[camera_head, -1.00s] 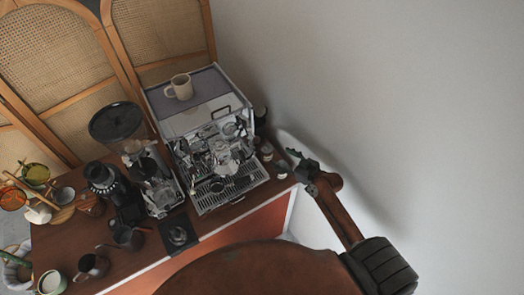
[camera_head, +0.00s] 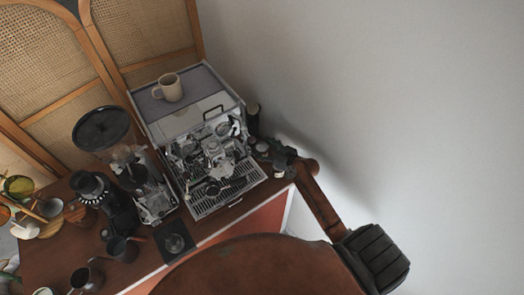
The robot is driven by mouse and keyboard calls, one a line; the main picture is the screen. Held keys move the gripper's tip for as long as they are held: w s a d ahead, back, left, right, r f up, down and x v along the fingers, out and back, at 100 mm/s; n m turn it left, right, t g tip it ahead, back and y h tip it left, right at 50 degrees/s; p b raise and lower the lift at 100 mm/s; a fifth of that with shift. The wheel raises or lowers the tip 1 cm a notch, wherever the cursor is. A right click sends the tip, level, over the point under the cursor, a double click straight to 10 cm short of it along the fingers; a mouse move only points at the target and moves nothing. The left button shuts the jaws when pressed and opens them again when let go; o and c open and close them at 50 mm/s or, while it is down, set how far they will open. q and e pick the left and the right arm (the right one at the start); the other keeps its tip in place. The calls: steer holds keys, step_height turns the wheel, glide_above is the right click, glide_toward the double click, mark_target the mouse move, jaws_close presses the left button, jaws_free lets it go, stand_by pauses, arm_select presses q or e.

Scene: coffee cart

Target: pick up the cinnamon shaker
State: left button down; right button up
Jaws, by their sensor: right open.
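Small shaker-like jars (camera_head: 262,147) stand in the narrow strip of counter to the right of the espresso machine. They are tiny and partly hidden by my gripper, so I cannot tell for sure which one is the cinnamon shaker. My right gripper (camera_head: 279,161) is open at the counter's right end, right beside these jars. Its dark fingers point left toward them. I see nothing held between them. My left gripper is not in view.
The espresso machine (camera_head: 190,121) with a beige mug (camera_head: 168,88) on top stands close to the jars. A dark cylinder (camera_head: 252,118) is behind them. A grinder (camera_head: 118,141) and cups crowd the counter's left. The wall (camera_head: 400,110) is at right.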

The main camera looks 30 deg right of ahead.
steer(key=shift+w+a+f, duration=0.1)
steer(key=shift+w+f, duration=0.05)
steer(key=shift+w, duration=0.25)
steer(key=shift+c, duration=0.7)
steer(key=c, duration=1.3)
steer(key=shift+c, duration=0.2)
